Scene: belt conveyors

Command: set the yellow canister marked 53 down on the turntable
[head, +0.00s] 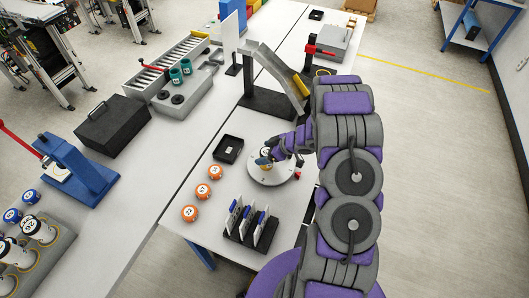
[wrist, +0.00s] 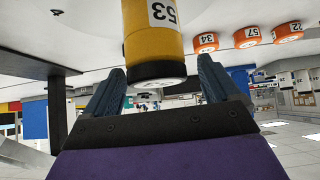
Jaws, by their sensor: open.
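The yellow canister marked 53 (wrist: 152,42) fills the top middle of the wrist view, which shows the scene upside down. It looks upright, its base end cut off by the frame edge. My gripper (wrist: 162,70) is open, with one blue finger on either side near the canister's top end and gaps visible beside it. In the head view my gripper (head: 268,157) is low over the round white turntable (head: 272,181). There the canister is mostly hidden by the gripper, and its contact with the turntable cannot be seen clearly.
Several orange canisters (head: 203,191) stand in a row left of the turntable. A small black tray (head: 228,149) lies behind them. A black rack with upright plates (head: 250,230) stands in front. A sloped chute (head: 277,75) on a black base rises behind the turntable.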

